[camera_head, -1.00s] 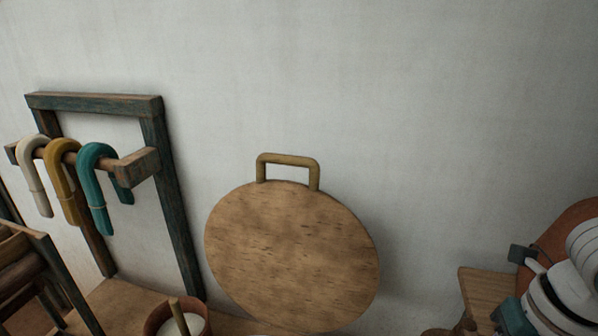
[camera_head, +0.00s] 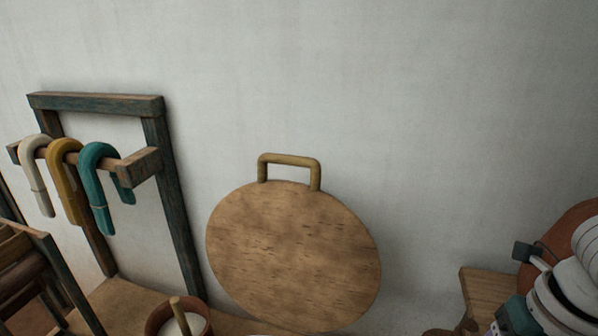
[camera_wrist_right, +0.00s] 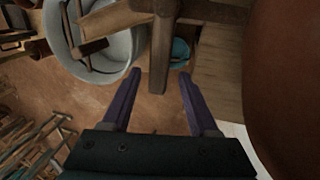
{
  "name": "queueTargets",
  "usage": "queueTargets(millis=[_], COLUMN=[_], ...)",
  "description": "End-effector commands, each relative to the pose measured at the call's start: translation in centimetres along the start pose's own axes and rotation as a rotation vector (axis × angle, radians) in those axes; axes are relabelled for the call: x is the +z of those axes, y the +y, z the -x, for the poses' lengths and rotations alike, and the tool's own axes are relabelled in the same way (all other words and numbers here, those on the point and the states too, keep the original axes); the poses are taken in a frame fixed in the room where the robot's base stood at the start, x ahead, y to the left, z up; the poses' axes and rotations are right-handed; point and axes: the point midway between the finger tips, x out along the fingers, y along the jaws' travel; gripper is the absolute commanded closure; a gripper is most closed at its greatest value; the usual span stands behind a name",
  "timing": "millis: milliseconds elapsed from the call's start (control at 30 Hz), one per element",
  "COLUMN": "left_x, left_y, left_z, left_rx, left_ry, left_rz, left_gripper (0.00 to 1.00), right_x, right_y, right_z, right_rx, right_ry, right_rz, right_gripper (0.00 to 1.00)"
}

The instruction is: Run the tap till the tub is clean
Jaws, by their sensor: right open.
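In the right wrist view a pale grey round tub (camera_wrist_right: 129,42) stands at the upper left, cut off by the top edge. Dark wooden pieces lie in or across it; I cannot tell which. Whether the tub is clean does not show. I cannot make out a tap or running water in either view. My left gripper is not in view.
A wooden post (camera_wrist_right: 160,60) stands beyond my right fingertips, with a small teal thing (camera_wrist_right: 180,52) beside it. A large reddish-brown rounded thing (camera_wrist_right: 290,80) fills the right side. In the head view a round wooden board (camera_head: 295,255) leans at the wall near a hank rack (camera_head: 170,200).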

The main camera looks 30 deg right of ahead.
Motion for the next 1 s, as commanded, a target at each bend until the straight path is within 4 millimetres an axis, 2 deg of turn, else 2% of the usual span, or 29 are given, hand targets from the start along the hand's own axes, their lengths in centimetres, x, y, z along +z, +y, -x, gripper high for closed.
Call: queueTargets(millis=[300,500,667,1000], left_x=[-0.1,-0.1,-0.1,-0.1], left_y=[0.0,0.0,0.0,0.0], left_z=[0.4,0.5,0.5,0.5], left_rx=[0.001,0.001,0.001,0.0], left_ry=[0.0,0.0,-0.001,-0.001], left_rz=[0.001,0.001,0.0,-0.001], left_gripper=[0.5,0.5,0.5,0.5], right_x=[0.1,0.0,0.0,0.0], right_y=[-0.1,-0.1,0.0,0.0], right_z=[5.8,8.5,9.3,9.3], right_rx=[-0.002,-0.003,-0.001,0.0], right_ry=[-0.003,-0.001,0.0,0.0], right_rz=[0.003,0.001,0.0,0.0], right_gripper=[0.4,0.4,0.4,0.4])
